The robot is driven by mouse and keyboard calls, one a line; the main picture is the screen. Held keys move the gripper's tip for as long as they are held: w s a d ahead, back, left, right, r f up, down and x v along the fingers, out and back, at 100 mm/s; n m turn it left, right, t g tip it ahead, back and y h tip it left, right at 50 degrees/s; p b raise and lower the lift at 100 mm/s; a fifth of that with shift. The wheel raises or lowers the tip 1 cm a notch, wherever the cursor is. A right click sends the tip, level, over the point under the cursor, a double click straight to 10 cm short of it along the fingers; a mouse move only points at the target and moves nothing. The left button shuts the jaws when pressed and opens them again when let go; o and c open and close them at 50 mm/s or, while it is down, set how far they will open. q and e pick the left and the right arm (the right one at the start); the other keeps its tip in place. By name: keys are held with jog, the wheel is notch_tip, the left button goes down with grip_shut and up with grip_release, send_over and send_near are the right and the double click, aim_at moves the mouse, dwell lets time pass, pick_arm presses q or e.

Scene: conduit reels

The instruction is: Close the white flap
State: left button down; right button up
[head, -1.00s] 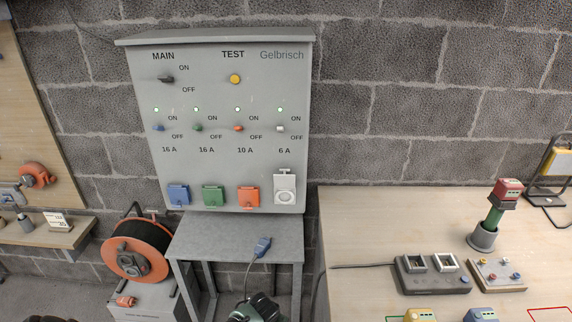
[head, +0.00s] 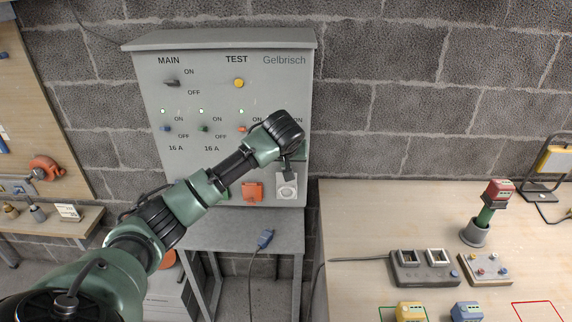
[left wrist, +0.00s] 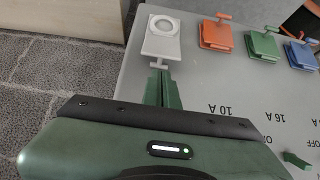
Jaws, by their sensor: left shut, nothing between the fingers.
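The white flap (left wrist: 160,47) belongs to the white round socket (head: 287,191) at the lower right of the grey panel. In the left wrist view, which is upside down, the flap stands open above the round socket face, its T-shaped handle at the free end. In the head view my left arm covers part of the flap. My left gripper (head: 289,168) is shut and empty, just above the socket. In the wrist view its fingertips (left wrist: 160,80) are right by the flap's handle; I cannot tell whether they touch. My right gripper is not in view.
The orange flap (head: 252,192) is down beside the white socket; green (left wrist: 263,46) and blue (left wrist: 301,56) ones are further along. Switches sit above them. A wooden workbench (head: 360,215) is to the right.

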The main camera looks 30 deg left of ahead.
pick_arm(q)
jog(key=p+x, duration=0.1)
jog(key=x, duration=0.4)
jog(key=shift+w+f, duration=0.15)
jog(key=shift+f, duration=0.05)
jog(key=shift+a+f, duration=0.1)
